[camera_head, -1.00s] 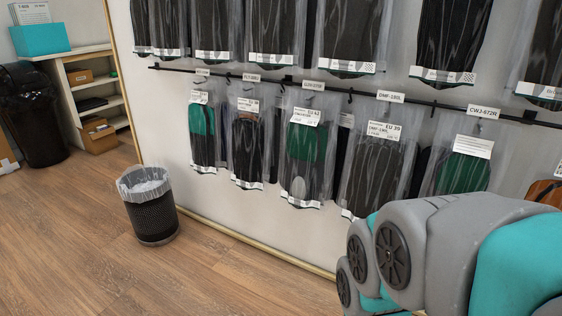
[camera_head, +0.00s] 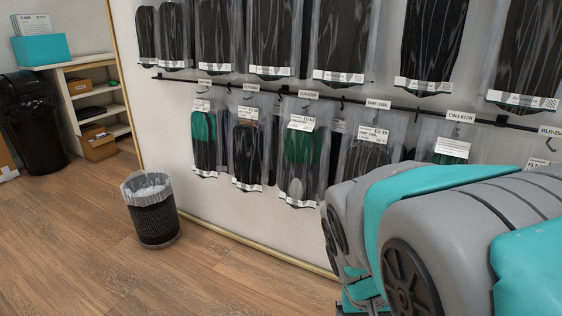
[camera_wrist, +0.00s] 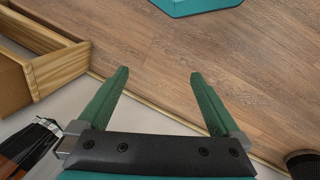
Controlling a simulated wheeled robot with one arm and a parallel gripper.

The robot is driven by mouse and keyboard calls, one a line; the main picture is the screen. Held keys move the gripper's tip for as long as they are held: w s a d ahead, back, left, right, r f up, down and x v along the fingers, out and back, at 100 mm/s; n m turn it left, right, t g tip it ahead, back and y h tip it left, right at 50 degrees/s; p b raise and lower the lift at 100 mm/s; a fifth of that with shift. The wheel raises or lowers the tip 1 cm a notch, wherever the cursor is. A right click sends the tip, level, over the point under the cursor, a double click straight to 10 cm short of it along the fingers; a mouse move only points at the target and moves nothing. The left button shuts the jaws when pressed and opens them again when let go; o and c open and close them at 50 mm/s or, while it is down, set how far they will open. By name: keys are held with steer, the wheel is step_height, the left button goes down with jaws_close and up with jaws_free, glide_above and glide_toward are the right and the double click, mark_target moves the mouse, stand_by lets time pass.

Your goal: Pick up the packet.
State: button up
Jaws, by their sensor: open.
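Clear packets with dark and green insoles hang from hooks on a wall rail in the head view. One green and black packet (camera_head: 302,160) hangs near the middle, with a dark packet (camera_head: 248,150) to its left and another green and black packet (camera_head: 204,140) further left. A dark packet (camera_head: 364,152) to the right is partly hidden behind my arm. Which packet is meant cannot be told. My gripper (camera_wrist: 158,76) shows in the wrist view with two green fingers spread apart and nothing between them, above the wooden floor. It is hidden in the head view.
A black rail (camera_head: 330,98) with labels runs along the wall, with another row of packets above. A mesh bin (camera_head: 155,220) stands on the floor at left. A wooden frame (camera_wrist: 50,68) lies left in the wrist view. Shelves (camera_head: 95,95) stand at the back left.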

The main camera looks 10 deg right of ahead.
steer(key=w+d+r+m+t+h+p, duration=0.2)
steer(key=w+r, duration=0.1)
steer(key=w, duration=0.5)
steer(key=w+d+r+m+t+h+p, duration=0.1)
steer(key=w+d+r+h+p, duration=0.15)
steer(key=w, duration=0.55)
steer(key=w+d+r+m+t+h+p, duration=0.1)
steer(key=w+r+m+t+h, duration=0.2)
steer(key=w, duration=0.6)
steer(key=n+t+y+p, duration=0.2)
steer(key=n+t+p, duration=0.1)
steer(key=t+p, duration=0.15)
glide_toward(296, 185)
steer(key=shift+t, duration=0.45)
steer(key=shift+s+f+p+x, duration=0.1)
steer(key=shift+p+x, duration=0.15)
steer(key=shift+x, duration=1.85)
steer(key=shift+s+f+p+x, duration=0.1)
steer(key=shift+p+x, duration=0.1)
steer(key=shift+x, duration=1.9)
steer(key=shift+d, duration=0.15)
steer(key=shift+c, duration=0.2)
steer(key=c, duration=1.1)
